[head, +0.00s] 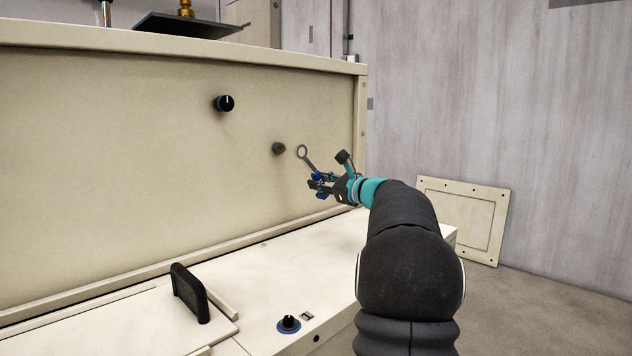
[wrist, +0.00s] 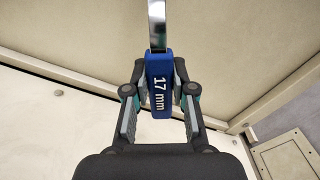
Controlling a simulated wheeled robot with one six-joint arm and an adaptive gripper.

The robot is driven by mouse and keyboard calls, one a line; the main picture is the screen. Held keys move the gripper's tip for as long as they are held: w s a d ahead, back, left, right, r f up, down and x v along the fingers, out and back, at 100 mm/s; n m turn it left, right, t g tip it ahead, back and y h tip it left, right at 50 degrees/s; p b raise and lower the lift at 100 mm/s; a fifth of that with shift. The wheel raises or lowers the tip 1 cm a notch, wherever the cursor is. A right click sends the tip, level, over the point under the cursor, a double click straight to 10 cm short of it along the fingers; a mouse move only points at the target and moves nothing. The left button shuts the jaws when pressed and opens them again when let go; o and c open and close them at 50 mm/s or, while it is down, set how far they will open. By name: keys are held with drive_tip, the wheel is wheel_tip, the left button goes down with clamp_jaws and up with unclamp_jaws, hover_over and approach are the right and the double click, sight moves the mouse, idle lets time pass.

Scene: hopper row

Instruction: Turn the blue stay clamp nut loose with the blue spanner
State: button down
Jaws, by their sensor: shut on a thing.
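My gripper (head: 318,186) is shut on the blue handle of the spanner (head: 308,161) in front of the cream panel. The spanner's grey shank points up and left to a ring end. In the wrist view my gripper (wrist: 160,82) grips the blue handle of the spanner (wrist: 160,88), marked "17 mm"; its ring end is out of that view. A dark grey stud or nut (head: 279,148) sticks out of the panel just left of the ring. The ring appears apart from it. I cannot make out blue on this stud, nor tell if it is the clamp nut.
A similar knob (head: 289,324) and a black handle (head: 189,293) are on the cream ledge (head: 265,275) below. A loose cream plate (head: 462,219) leans on the right wall.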

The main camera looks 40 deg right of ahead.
drive_tip(key=shift+s+r, duration=0.1)
drive_tip(key=shift+s, duration=0.05)
drive_tip(key=w+a+r+m+p, duration=0.1)
drive_tip(key=w+a+m+p, duration=0.2)
drive_tip(key=a+m+p, duration=0.8)
drive_tip(key=m+p, duration=0.4)
drive_tip(key=shift+a+r, duration=0.3)
drive_tip(key=shift+r, duration=0.05)
drive_tip(key=shift+w+a, duration=0.2)
drive_tip(key=shift+w, duration=1.15)
idle(1.7)
idle(0.4)
